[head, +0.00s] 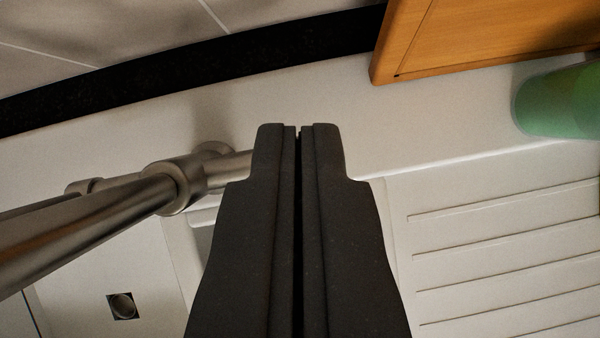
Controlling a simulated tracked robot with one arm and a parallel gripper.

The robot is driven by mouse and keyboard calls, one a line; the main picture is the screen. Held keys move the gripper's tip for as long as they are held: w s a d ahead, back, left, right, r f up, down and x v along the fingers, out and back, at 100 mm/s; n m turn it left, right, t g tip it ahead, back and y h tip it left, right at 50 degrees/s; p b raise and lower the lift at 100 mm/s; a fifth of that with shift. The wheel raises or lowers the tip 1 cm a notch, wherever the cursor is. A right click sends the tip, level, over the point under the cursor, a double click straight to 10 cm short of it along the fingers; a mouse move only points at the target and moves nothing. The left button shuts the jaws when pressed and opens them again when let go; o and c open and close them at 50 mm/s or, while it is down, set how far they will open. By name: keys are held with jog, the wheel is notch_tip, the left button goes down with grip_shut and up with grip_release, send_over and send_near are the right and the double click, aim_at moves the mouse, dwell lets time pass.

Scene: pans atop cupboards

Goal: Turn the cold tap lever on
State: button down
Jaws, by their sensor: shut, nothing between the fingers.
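A brushed-metal tap (178,187) stands at the back of the white sink, left of centre in the head view. Its long spout (85,235) runs toward the lower left. A metal lever (236,164) reaches right from the tap body, and its right end is hidden behind my gripper. Another metal end (82,186) shows at the tap's left. I cannot tell from markings which side is cold. My gripper (298,128) is shut and empty, with its fingers at the right-hand lever. I cannot tell whether they touch it.
The sink basin (60,280) with a drain (123,306) lies lower left. A ridged draining board (490,260) fills the lower right. A wooden board or box (480,40) and a green translucent cup (562,102) stand at the upper right. A tiled wall (120,40) is behind.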

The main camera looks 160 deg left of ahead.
jog(key=x, duration=0.2)
jog(key=shift+w+f, duration=0.2)
jog(key=shift+f, duration=0.15)
jog(key=shift+s+d+f, duration=0.1)
jog(key=shift+s, duration=0.15)
